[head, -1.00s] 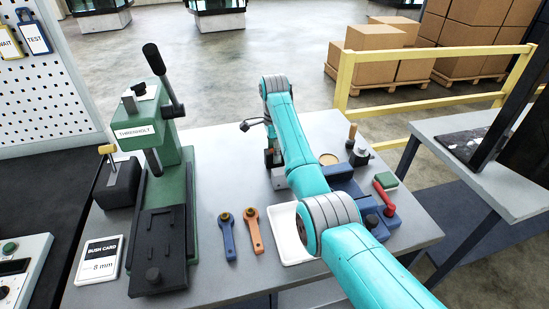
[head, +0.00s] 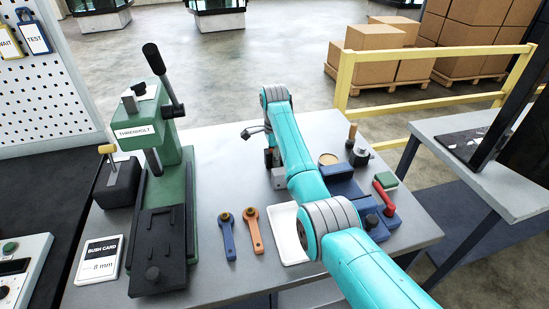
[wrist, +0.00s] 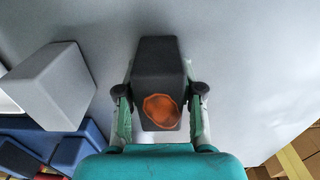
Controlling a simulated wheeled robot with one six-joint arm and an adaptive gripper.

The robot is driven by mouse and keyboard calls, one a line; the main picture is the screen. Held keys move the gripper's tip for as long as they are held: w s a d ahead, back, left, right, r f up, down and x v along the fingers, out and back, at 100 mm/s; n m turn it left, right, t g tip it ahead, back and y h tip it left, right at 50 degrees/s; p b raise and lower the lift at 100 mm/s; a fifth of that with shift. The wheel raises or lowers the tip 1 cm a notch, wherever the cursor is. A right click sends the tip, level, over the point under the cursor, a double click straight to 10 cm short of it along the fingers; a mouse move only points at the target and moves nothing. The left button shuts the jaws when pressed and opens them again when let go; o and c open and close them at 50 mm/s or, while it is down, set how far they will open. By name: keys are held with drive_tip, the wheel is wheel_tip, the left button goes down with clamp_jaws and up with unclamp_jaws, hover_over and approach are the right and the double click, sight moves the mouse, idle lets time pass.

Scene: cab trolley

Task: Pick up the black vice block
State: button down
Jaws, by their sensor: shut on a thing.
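The black vice block (wrist: 158,60) is between the fingers of my gripper (wrist: 160,92) in the wrist view, one finger on each side. It is dark grey to black, with a rough orange patch on the face nearest the camera. My gripper is shut on it. The grey bench surface shows around and beyond the block; I cannot tell whether the block touches it. In the head view my arm hides most of the gripper and block.
A light grey block (wrist: 50,88) stands left of the held block, near a blue vice (wrist: 75,150). In the head view, a white tray (head: 287,236), two wrenches and a green press (head: 165,200) stand on the bench. Bare bench lies right of the block in the wrist view.

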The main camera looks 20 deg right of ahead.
wheel_tip(320, 180, up, 10)
drive_tip(key=shift+r, duration=0.1)
idle(0.4)
idle(0.8)
